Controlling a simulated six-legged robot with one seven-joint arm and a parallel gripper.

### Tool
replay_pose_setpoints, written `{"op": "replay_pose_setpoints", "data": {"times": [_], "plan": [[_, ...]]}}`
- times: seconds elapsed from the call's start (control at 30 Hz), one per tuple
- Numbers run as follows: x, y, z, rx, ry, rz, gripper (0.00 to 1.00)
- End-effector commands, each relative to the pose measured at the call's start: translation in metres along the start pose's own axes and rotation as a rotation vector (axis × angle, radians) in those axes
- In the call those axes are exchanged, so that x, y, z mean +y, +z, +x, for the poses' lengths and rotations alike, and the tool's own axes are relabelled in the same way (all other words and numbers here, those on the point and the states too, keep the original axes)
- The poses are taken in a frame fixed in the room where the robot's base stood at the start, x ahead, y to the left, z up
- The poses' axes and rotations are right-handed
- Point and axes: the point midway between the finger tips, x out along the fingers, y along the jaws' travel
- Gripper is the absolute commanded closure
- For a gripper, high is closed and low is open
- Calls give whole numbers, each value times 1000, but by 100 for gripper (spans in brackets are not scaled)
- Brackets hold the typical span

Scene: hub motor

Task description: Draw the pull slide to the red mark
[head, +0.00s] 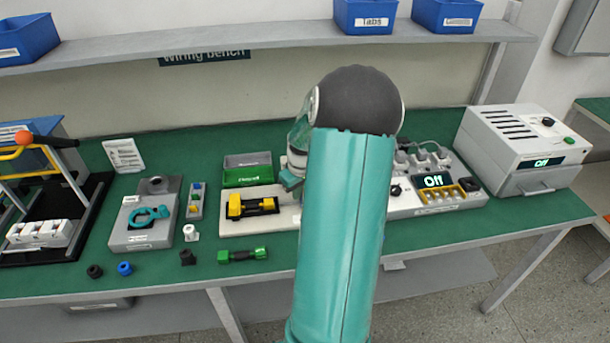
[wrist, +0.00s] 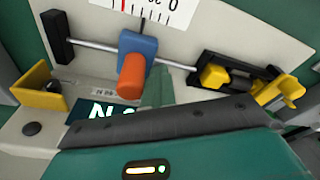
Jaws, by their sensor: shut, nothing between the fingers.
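The pull slide is a blue block (wrist: 138,45) with an orange knob (wrist: 132,76), on a metal rod in the wrist view. A white scale card (wrist: 160,10) stands behind it. The red mark (wrist: 123,5) on the card is a little left of the block's pointer. My gripper (wrist: 156,88) shows as a teal part just right of the knob, shut and empty; I cannot tell whether it touches the knob. In the head view my arm hides the slide and most of my gripper.
A black end post (wrist: 57,36) holds the rod's left end. A black and yellow fixture (wrist: 235,75) is at its right. A yellow bracket (wrist: 45,92) stands at the left. In the head view, a green dumbbell-shaped part (head: 242,255) and several small parts lie on the green bench (head: 440,240).

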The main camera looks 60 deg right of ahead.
Motion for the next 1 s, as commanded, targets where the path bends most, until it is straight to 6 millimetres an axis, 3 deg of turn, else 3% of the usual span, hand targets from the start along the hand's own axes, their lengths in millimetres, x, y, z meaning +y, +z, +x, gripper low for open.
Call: {"op": "replay_pose_setpoints", "data": {"times": [1.0], "plan": [[18, 9, -2, 1, 3, 2, 100]]}}
